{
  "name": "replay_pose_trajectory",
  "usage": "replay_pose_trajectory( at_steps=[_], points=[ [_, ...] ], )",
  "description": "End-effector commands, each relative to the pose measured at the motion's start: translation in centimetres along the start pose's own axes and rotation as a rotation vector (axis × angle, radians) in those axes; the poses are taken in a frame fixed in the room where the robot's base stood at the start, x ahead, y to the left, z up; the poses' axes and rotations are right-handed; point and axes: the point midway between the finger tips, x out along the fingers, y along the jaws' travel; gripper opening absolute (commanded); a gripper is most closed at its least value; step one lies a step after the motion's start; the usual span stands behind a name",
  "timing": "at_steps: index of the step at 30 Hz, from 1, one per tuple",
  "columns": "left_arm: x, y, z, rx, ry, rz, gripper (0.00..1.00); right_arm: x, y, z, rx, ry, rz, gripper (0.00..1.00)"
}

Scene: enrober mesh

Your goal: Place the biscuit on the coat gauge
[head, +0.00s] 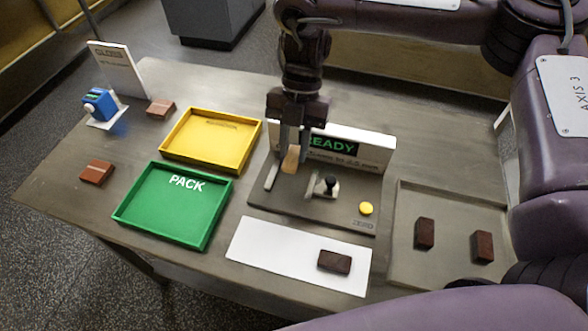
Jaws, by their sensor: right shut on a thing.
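My right gripper (290,150) points down over the coat gauge (274,202) and is shut on a small tan-brown biscuit (290,160). The fingers cover part of the biscuit, and I cannot tell whether it touches the gauge. The gauge is a grey plate with an upright panel behind it showing green "READY" (340,146). On the plate are a small fixture with a black knob (328,186) and a yellow button (366,208). My left gripper is not in view.
A yellow tray (168,156) and a green "PACK" tray (124,214) stand left. A dark biscuit (334,261) lies on a white strip (262,250). Two more stand in a grey tray (450,200) at right. Brown blocks (96,172) and a blue device (100,102) are far left.

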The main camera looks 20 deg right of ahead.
Motion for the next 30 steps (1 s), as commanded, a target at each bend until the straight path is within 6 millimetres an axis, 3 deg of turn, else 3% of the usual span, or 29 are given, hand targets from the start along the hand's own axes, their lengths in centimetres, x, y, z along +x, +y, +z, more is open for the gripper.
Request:
replay_pose_trajectory(
  at_steps=[3, 11, 18, 28, 29, 30],
  points=[
    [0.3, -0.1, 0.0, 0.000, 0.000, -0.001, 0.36, 2.2, 0.0, 0.9, 0.002, 0.003, 0.001, 0.12],
    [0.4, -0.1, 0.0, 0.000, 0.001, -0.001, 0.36, 4.0, 0.0, 1.6, 0.001, 0.001, 0.001, 0.12],
    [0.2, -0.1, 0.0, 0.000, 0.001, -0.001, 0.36, 6.7, 0.0, 2.8, 0.001, 0.001, 0.000, 0.12],
    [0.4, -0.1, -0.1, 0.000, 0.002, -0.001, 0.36, 7.0, 0.0, 2.9, 0.001, 0.000, 0.001, 0.12],
    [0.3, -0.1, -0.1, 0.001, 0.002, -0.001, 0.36, 6.9, 0.0, 2.9, 0.000, -0.001, 0.001, 0.28],
    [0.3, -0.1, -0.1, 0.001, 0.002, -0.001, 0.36, 6.9, 0.0, 2.9, 0.000, -0.001, 0.001, 0.34]
  ],
)
